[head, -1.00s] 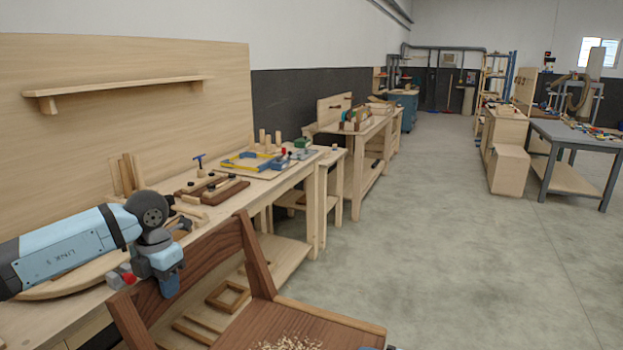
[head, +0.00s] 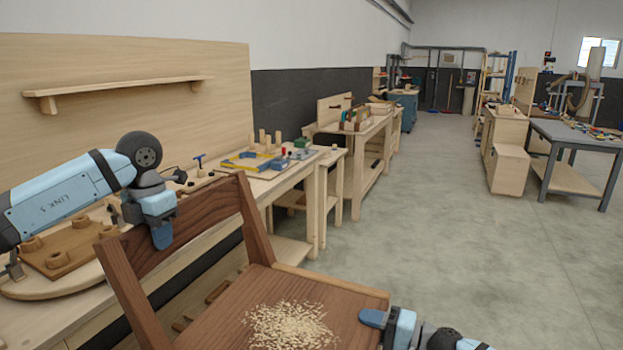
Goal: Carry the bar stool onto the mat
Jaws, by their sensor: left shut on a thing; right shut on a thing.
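My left gripper (head: 161,232) is shut on the top rail of the backrest, at the rail's left part. My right gripper (head: 372,318) is shut on the right edge of the seat, low in the head view. A pile of pale wood shavings (head: 290,326) lies on the seat. No mat shows in the head view.
A long workbench (head: 300,178) with tools and wooden parts runs along the left wall, close beside the stool. A grey table (head: 580,132) and wooden cabinets (head: 508,170) stand at the right. The concrete floor (head: 440,220) between them is clear.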

